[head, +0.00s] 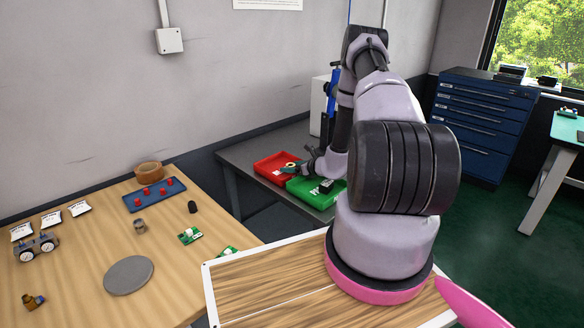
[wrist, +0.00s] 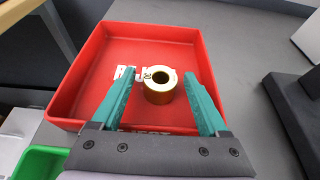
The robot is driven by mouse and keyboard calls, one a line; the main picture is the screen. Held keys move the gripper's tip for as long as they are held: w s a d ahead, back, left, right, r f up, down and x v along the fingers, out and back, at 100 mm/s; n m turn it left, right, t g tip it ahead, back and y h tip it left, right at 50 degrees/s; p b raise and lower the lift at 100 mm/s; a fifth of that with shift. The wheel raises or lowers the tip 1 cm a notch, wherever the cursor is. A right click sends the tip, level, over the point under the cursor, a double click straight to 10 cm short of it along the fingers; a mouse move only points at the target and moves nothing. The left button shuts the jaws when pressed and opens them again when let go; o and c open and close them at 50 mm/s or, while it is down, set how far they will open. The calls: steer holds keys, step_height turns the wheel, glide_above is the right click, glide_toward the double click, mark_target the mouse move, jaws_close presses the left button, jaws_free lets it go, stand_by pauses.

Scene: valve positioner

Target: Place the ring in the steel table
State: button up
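The ring, a cream-yellow thick-walled cylinder with a dark central hole (wrist: 158,97), stands in the red tray (wrist: 75,75), its hole facing up. The red tray rests on the grey steel table (wrist: 232,60), which also shows in the head view (head: 238,155). My gripper (wrist: 158,78) has teal fingers spread on either side of the ring, with visible gaps to it. It is open and holds nothing. In the head view my gripper (head: 291,167) is over the red tray (head: 262,172); the ring is too small to make out clearly there.
A green tray (head: 318,203) with a dark item adjoins the red one. A black object (wrist: 296,110) stands right of the tray in the wrist view. Bare steel tabletop shows between them. A wooden table (head: 80,285) is at left.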

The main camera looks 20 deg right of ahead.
steer(key=shift+r, duration=0.1)
steer(key=shift+s+r, duration=0.1)
steer(key=shift+r, duration=0.05)
steer(key=v, duration=1.2)
steer(key=a+r+n+g+y, duration=0.25)
steer(key=a+r+n, duration=0.3)
steer(key=r, duration=0.45)
steer(key=a+r+n+g+y, duration=0.2)
steer(key=a+r+n+y, duration=0.15)
steer(key=a+r, duration=0.5)
steer(key=s+a+r+n+g+h, duration=0.1)
steer(key=s+a+r+n+g, duration=0.4)
steer(key=s+r+n, duration=0.6)
steer(key=s+d+r+n+t+h, duration=0.1)
steer(key=s+r+n+t+h, duration=0.3)
steer(key=s+r, duration=1.1)
steer(key=s+n+h, duration=0.1)
steer(key=n+h, duration=0.2)
steer(key=h, duration=0.1)
steer(key=shift+d, duration=0.25)
